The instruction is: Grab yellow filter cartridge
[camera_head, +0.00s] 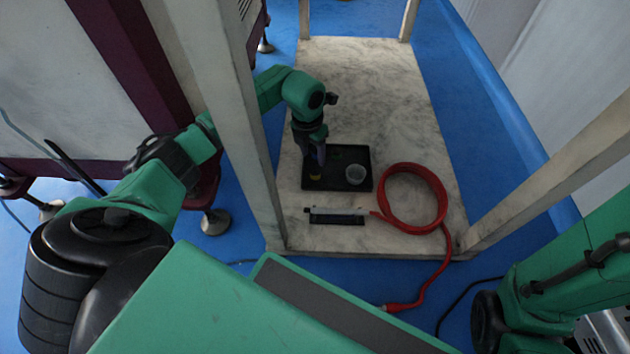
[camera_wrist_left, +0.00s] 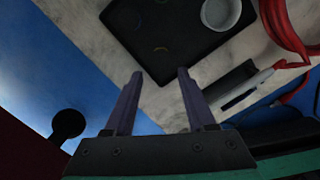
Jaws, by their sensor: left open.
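My right gripper is not visible.
A grey-white cup (camera_head: 356,174) stands at the tray's right. A dark slotted bar (camera_head: 338,217) lies in front, with a coiled red hose (camera_head: 440,200) to the right. A frame post (camera_head: 238,120) rises beside my left arm. The marble shelf (camera_head: 370,75) behind is clear.

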